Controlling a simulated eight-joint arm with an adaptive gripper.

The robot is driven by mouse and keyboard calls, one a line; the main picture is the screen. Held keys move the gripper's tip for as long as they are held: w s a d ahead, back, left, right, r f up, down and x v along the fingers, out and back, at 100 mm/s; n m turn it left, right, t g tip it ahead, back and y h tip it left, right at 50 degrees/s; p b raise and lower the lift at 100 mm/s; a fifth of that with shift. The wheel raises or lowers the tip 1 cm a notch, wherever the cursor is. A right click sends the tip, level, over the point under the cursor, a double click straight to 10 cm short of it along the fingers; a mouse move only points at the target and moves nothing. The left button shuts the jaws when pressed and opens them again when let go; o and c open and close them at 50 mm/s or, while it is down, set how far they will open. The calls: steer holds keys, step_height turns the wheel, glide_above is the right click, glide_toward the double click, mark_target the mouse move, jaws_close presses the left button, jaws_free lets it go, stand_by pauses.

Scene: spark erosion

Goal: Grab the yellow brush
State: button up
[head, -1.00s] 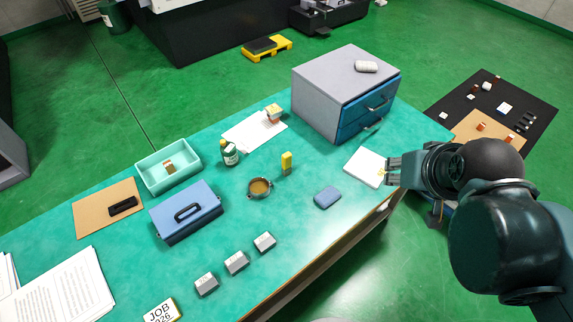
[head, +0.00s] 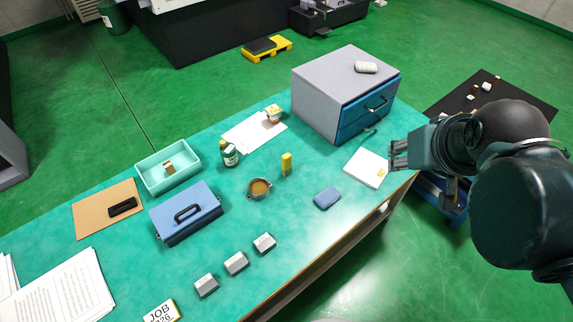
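The yellow brush (head: 287,163) stands upright near the middle of the green table, its yellow part on top and a grey part below. A small round pan with brown contents (head: 260,188) is to its left and a little nearer. My gripper (head: 395,155) is at the right end of the table, above and beside a white pad (head: 366,168), well to the right of the brush. Its fingers point left, look spread apart and hold nothing that I can see.
A grey cabinet with blue drawers (head: 330,95) stands at the back right. A blue block (head: 327,198) lies right of the pan. A green bottle (head: 229,153), teal tray (head: 193,147) and blue toolbox (head: 170,218) stand left. Several grey blocks (head: 236,263) line the front.

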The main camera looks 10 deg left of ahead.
steer(key=w+a+r+n, duration=0.1)
steer(key=w+a+n, duration=0.1)
steer(key=n+g+h+p, duration=0.3)
steer(key=n+g+p, duration=0.1)
steer(key=n, duration=2)
glide_above(291, 163)
steer(key=a, duration=0.2)
steer(key=f, duration=2.3)
steer(key=shift+s, duration=0.4)
steer(key=shift+f, duration=0.7)
steer(key=shift+x, duration=1.3)
steer(key=shift+b+x, duration=0.65)
steer(key=shift+x, duration=1.95)
